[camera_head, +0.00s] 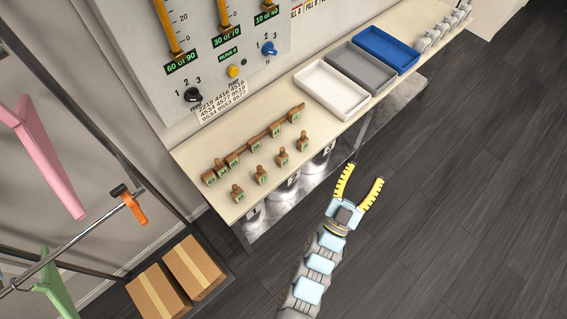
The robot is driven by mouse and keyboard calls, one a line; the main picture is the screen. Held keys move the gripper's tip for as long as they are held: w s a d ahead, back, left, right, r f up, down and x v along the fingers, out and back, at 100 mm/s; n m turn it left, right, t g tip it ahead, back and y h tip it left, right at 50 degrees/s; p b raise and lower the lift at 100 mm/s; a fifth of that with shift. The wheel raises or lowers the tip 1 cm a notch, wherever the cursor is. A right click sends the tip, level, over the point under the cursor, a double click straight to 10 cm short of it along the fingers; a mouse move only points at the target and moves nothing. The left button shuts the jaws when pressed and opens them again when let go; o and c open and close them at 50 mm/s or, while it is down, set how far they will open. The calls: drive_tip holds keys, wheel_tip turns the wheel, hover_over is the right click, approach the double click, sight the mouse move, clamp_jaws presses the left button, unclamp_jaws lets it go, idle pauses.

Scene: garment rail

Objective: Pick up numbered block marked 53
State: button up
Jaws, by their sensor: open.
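Several small wooden numbered blocks with knobs and green labels stand on the cream table (330,129). A back row runs along a wooden strip, with one block (209,178) at its left end and another (294,117) at its right end. A front row has a left block (238,194), two middle blocks (261,177) (282,160) and a right block (302,143). The labels are too small to tell which block is marked 53. My gripper (365,175) has yellow fingers spread apart, empty, to the right of the blocks, beyond the table's front edge and above the dark floor.
White (348,115), grey (385,80) and blue (413,60) trays line the table farther right. A panel with gauges and knobs (193,95) stands behind the blocks. A clothes rail (75,240) with hangers and cardboard boxes (193,266) are at lower left. The right floor is clear.

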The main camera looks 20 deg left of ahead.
drive_tip(key=w+a+f+n+g+y+b, duration=0.1)
drive_tip(key=w+f+g+y+b, duration=0.3)
drive_tip(key=f, duration=0.5)
drive_tip(key=n+g+y+b, duration=0.9)
drive_tip(key=b, duration=0.1)
approach(283, 155)
drive_tip(key=shift+p+x, duration=0.35)
drive_tip(key=shift+x, duration=5.25)
drive_tip(key=shift+r, duration=0.1)
clamp_jaws()
